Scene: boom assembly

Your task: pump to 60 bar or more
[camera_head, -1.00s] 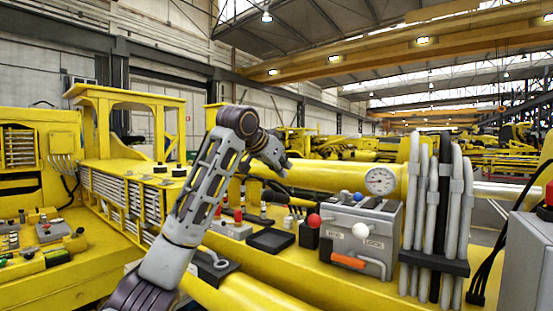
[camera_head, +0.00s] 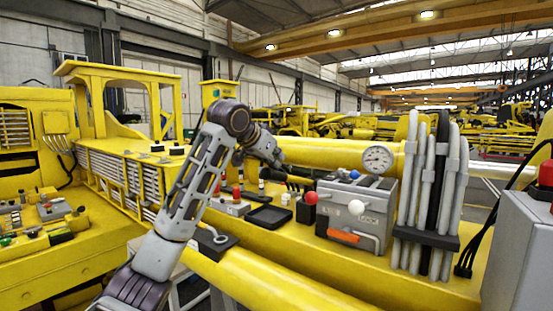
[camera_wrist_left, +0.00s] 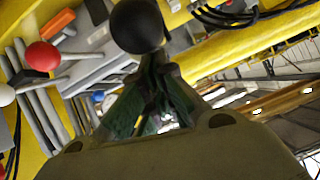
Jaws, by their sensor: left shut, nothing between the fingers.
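The grey pump unit (camera_head: 345,238) stands on the yellow boom at right of centre. It has a red ball knob (camera_head: 310,198), a white ball knob (camera_head: 356,207), a blue knob (camera_head: 354,174) and an orange plate. A round white gauge (camera_head: 378,159) sits above it; its reading is too small to tell. My left gripper (camera_head: 279,163) is left of the unit, shut and empty. In the left wrist view a black ball (camera_wrist_left: 137,25) lies just beyond the shut fingers (camera_wrist_left: 156,68); I cannot tell whether they touch. My right gripper is not in view.
Several grey and black hoses (camera_head: 436,190) rise right of the pump unit. A black tray (camera_head: 268,216) and small parts lie on the boom to its left. A grey cabinet (camera_head: 520,250) with a red knob stands at the right edge.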

